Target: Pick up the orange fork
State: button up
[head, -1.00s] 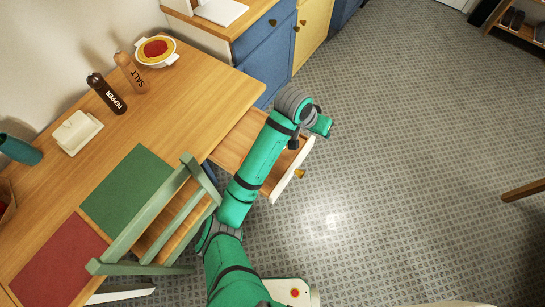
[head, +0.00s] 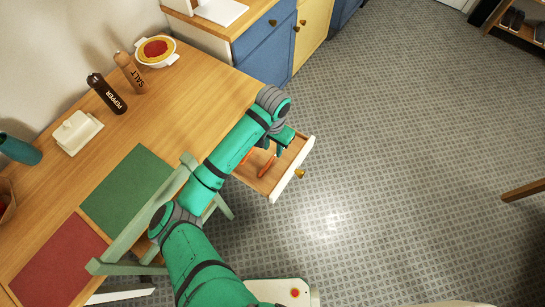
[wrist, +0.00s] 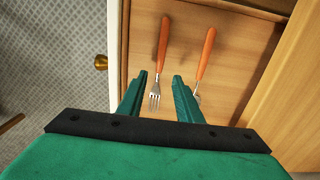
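An open wooden drawer (head: 283,183) holds two orange-handled utensils. In the wrist view the left one is a fork (wrist: 164,42) with metal tines pointing toward my gripper. The right one (wrist: 206,52) lies slanted, and its metal end is partly hidden behind my right finger, so I cannot tell its kind. My gripper (wrist: 158,76) is open and empty, with its fingers pointing into the drawer. The left fork's tines show between the two fingers. I cannot tell the height gap. In the head view my gripper (head: 275,146) is over the drawer, partly covering the utensils.
The drawer's white front has a brass knob (head: 300,174). A wooden table (head: 190,90) carries a pepper mill (head: 106,93), a salt mill (head: 131,72), a butter dish (head: 77,132) and a bowl (head: 155,51). A green chair (head: 135,225) stands close to my arm.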

aim_at(273, 157)
jog(key=shift+s+f, duration=0.1)
jog(key=shift+f, duration=2.45)
grip_shut()
